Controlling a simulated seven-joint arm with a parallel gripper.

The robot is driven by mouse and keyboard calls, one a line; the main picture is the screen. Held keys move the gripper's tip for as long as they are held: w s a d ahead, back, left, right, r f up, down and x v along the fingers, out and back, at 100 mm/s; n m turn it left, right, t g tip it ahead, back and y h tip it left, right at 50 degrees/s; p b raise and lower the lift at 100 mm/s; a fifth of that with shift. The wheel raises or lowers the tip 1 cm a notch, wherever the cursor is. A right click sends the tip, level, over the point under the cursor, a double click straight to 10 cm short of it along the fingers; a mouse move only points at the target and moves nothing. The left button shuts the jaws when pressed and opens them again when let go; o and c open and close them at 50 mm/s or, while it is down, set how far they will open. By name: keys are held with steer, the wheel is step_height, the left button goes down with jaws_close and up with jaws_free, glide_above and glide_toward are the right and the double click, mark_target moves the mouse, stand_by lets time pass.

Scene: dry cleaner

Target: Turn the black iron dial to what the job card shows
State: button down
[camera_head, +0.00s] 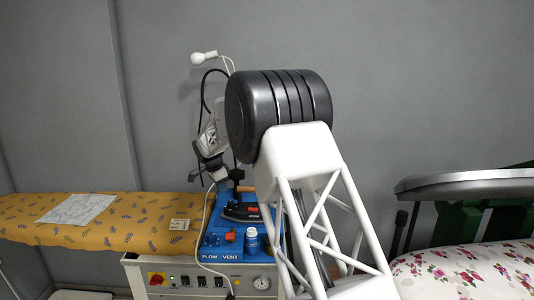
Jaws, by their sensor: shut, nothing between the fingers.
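A black iron (240,211) with red parts rests on the blue top (213,247) of the pressing station. Its dial is too small to make out, and so is any setting on it. My arm's black joint and white link hide part of the station's right side.
The yellow patterned ironing board (120,235) lies left, with a white printed sheet (77,208) on it. A small blue-and-white bottle (251,240) and a red knob (230,235) are before the iron. A pale cable crosses the station front. A floral-covered press (470,270) stands right.

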mark_target(225, 209)
steer(key=shift+f, duration=0.15)
stand_by(0.3)
steer(key=shift+s+a+x, duration=0.1)
steer(key=shift+a+x, duration=0.1)
steer(key=shift+x, duration=0.8)
steer(key=shift+s+a+x, duration=0.15)
steer(key=shift+a+x, duration=0.05)
steer(key=shift+x, duration=0.8)
steer(key=shift+s+a+x, duration=0.1)
steer(key=shift+a+x, duration=0.1)
steer(key=shift+x, duration=0.8)
steer(key=shift+f, duration=0.6)
steer(key=shift+s+f, duration=0.1)
steer(key=shift+f, duration=0.2)
steer(key=shift+s+a+f, duration=0.15)
steer(key=shift+s, duration=0.05)
steer(key=shift+s+a, duration=0.15)
steer(key=shift+r, duration=0.65)
steer(key=d+v, duration=0.1)
steer(key=v, duration=0.4)
steer(key=shift+w+r, duration=0.55)
steer(key=shift+r, duration=0.05)
